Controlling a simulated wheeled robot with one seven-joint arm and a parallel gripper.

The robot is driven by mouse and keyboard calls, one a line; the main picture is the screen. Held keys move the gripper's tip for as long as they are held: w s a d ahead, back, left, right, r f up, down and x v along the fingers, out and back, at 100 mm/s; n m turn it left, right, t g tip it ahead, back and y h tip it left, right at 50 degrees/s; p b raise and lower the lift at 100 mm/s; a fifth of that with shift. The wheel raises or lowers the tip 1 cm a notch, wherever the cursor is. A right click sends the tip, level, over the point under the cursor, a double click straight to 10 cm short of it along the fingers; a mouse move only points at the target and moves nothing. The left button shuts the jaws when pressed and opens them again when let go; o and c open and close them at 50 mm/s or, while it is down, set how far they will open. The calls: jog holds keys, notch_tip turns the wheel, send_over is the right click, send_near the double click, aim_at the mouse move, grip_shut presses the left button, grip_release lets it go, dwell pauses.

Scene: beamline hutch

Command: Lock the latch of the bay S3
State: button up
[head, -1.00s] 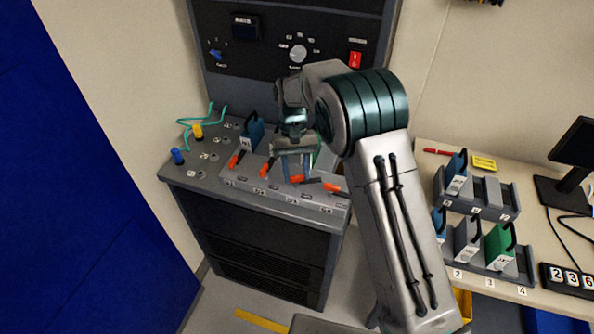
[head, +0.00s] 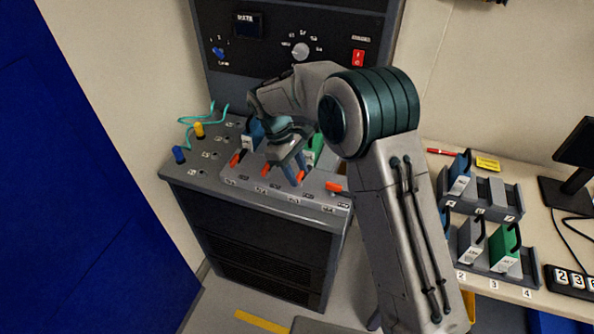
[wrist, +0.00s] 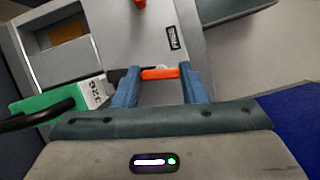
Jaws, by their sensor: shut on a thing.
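My gripper (head: 295,180) is down at the front of the grey bay block on the console, at the third orange latch from the left, taken as that of S3. In the wrist view, the two blue fingers (wrist: 158,88) stand on either side of this orange latch handle (wrist: 160,73), shut on it. The handle lies crosswise between them, its dark pivot end to the left. A green module (wrist: 50,106) with a white label sits beside the latch; in the head view it shows partly behind my gripper (head: 316,148). My arm hides part of the bay block.
Other orange latches sit at the left (head: 235,160), next to my gripper (head: 266,169) and at the right (head: 334,187). A blue module (head: 255,130) stands at the left. An empty bay (wrist: 80,42) shows in the wrist view. A side table (head: 448,262) with module racks is at the right.

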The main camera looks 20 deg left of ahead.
jog(key=shift+a+r+n+t, duration=0.1)
jog(key=shift+n+t, duration=0.3)
jog(key=shift+n, duration=0.4)
jog(key=o, duration=1)
jog(key=b+v, duration=0.1)
jog(key=v, duration=1.2)
jog(key=shift+a+r, duration=0.25)
jog(key=shift+r, duration=0.1)
